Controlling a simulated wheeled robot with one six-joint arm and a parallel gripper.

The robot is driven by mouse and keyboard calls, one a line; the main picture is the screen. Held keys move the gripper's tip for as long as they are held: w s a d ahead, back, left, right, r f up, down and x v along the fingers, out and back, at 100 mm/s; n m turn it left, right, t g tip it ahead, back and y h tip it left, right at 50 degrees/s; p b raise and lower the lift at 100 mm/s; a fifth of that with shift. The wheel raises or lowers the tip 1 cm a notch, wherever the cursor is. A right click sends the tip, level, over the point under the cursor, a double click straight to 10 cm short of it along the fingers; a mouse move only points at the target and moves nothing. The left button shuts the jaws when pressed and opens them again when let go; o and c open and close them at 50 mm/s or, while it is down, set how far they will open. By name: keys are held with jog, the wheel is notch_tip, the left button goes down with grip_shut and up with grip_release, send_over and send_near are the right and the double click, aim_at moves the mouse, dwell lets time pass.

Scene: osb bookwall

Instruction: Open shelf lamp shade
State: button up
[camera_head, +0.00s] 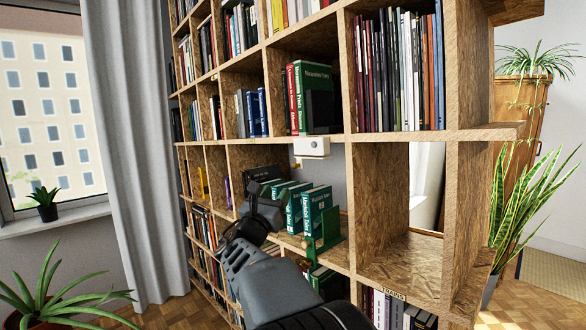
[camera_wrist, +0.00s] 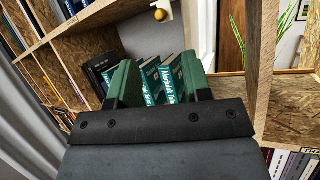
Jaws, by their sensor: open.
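A small white box-shaped fitting (camera_head: 311,147), which looks like the shelf lamp, is mounted at the shelf edge below the upper green books. In the wrist view a white piece (camera_wrist: 168,8) hangs at the top edge with a round brass-coloured knob (camera_wrist: 160,15) under it; most of it is cut off. I cannot tell how the shade stands. My gripper (camera_wrist: 157,60) is open and empty, its green-faced fingers spread wide. It points into the compartment below the lamp, apart from it, with the knob above the fingers in the wrist view.
Teal books (camera_head: 307,210) stand in the compartment in front of my gripper, close to the fingers. The wooden shelf uprights (camera_head: 378,205) flank it. An empty compartment (camera_head: 405,262) lies to the right. A grey curtain (camera_head: 140,150) hangs at left; plants (camera_head: 525,200) stand at right.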

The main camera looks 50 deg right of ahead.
aim_at(294, 167)
jog(key=p+x, duration=0.4)
jog(key=x, duration=0.7)
jog(key=shift+d+r, duration=0.1)
jog(key=shift+d, duration=0.1)
jog(key=shift+c, duration=0.3)
jog(key=c, duration=0.8)
jog(key=shift+d, duration=0.1)
grip_shut()
